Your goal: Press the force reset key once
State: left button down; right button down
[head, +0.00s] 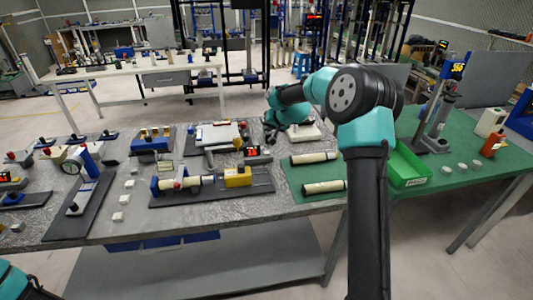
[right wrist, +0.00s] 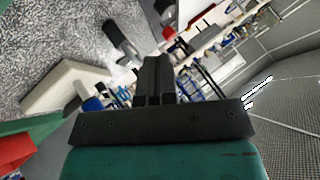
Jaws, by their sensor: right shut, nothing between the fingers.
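My right gripper (head: 270,136) is over the back middle of the grey bench, beside a pale flat device (head: 304,134) that my arm partly covers. In the right wrist view the gripper's dark fingers (right wrist: 155,62) are together with nothing between them. A pale block (right wrist: 68,86) lies to their left, and a dark upright part (right wrist: 120,38) stands beyond it. I cannot make out a key marked force reset. A small red-lit display (head: 256,151) is on the bench, and a test stand with a lit display (head: 455,68) stands at the right. My left gripper is out of view.
A yellow block (head: 238,177) and a pale cylinder rig sit on a dark plate in front of my right gripper. Pale cylinders (head: 322,187) and a green tray (head: 410,168) are on the green mat (head: 465,150). A blue upright fixture (head: 88,160) stands at the left.

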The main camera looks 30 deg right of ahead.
aim_at(268, 152)
jog(key=shift+f, duration=4.3)
jog(key=shift+f, duration=0.4)
jog(key=shift+f, duration=0.45)
jog(key=shift+r, duration=0.9)
jog(key=shift+r, duration=2.5)
jog(key=shift+a, duration=0.15)
